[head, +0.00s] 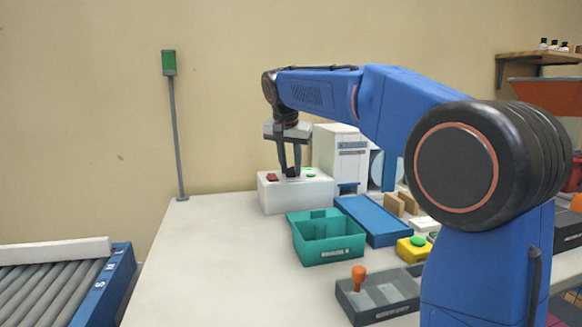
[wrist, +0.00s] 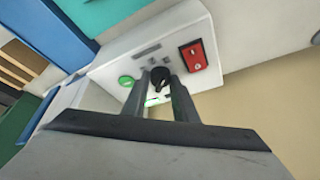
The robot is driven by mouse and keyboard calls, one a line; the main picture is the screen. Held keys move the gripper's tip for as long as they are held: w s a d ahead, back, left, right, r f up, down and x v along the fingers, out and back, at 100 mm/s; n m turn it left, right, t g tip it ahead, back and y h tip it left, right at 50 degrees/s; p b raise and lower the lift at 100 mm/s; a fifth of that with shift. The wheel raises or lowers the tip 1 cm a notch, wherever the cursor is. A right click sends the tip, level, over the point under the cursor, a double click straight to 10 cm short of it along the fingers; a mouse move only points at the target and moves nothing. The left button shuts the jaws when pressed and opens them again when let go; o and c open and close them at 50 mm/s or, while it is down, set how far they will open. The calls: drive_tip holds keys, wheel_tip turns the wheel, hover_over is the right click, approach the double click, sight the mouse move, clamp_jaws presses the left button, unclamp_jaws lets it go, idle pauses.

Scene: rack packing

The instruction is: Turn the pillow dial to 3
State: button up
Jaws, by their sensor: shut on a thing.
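The pillow dial (wrist: 159,77) is a small black knob on the face of a white control box. My gripper (wrist: 158,82) is shut on the dial, with one finger on each side of it in the wrist view. In the head view my gripper (head: 290,172) points down onto the top of the white box (head: 292,196).
A red rocker switch (wrist: 193,56) and a green button (wrist: 126,81) sit beside the dial. A teal divided bin (head: 328,250), a blue tray (head: 372,218) and a yellow box with a green button (head: 413,249) stand nearer. The table's left front is clear.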

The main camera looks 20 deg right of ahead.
drive_tip(key=o, duration=1)
drive_tip(key=shift+o, duration=0.2)
drive_tip(key=v, duration=1.7)
drive_tip(key=shift+r, duration=0.2)
